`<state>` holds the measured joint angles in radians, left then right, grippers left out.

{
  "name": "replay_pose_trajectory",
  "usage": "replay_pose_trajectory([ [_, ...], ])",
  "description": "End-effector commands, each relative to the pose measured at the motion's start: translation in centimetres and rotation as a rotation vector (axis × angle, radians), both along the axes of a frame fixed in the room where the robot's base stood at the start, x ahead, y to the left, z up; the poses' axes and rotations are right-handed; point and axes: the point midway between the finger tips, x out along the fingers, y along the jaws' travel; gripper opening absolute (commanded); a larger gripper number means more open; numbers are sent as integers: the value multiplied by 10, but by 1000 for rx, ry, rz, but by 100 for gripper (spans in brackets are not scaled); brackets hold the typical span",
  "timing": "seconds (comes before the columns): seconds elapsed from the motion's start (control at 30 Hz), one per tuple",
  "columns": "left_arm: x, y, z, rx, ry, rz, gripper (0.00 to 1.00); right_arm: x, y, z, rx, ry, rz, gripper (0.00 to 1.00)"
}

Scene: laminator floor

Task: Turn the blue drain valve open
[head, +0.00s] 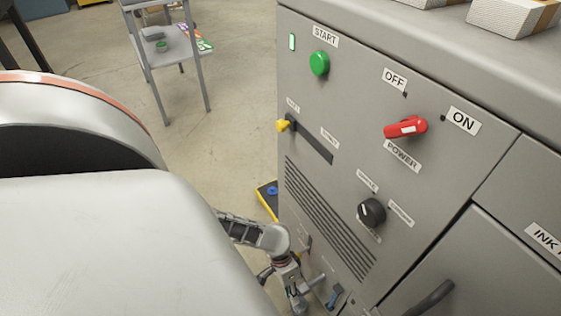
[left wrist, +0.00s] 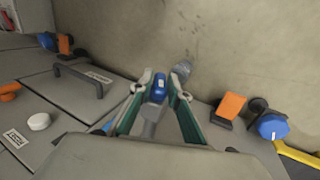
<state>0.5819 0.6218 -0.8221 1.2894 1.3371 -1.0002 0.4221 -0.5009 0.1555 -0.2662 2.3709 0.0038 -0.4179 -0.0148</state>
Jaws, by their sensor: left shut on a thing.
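My left gripper (head: 302,292) is low beside the front panel of the grey machine, near the bottom edge of the head view. In the left wrist view its two fingers (left wrist: 157,92) are closed in on a small blue handle (left wrist: 159,82) with grey parts around it, which I take for the drain valve. The fingers hide part of it, and its turn angle is not clear. A small dark blue handle (head: 336,294) shows low on the panel in the head view, just right of the gripper; I cannot tell whether it is the same one. My right gripper is not in view.
The panel bears a green START button (head: 319,63), a red power switch (head: 405,127), a black knob (head: 371,211) and a yellow-tipped lever (head: 283,125). A yellow-edged tray (head: 266,204) lies on the floor by the machine. A grey cart (head: 172,47) stands farther back.

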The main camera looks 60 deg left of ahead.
Motion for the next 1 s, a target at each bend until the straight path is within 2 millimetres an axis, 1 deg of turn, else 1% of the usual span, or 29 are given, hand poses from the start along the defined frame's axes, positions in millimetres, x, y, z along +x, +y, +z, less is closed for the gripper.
replay_pose_trajectory([
  [0.03, 14, -4, 17, 39, -29, -2, 0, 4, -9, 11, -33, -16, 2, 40],
  [0.17, 11, -5, 14, 139, -30, 0, 0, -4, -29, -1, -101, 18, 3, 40],
  [0.2, 10, -5, 13, 166, -30, 1, 0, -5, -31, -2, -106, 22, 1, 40],
  [0.4, 5, -5, 8, 276, -30, 1, 0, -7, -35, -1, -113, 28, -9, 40],
  [0.6, 2, -5, 5, 349, -29, 0, 0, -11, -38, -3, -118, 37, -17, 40],
  [1.0, -2, -4, 0, 398, -28, -2, 0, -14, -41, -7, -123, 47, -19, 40],
])
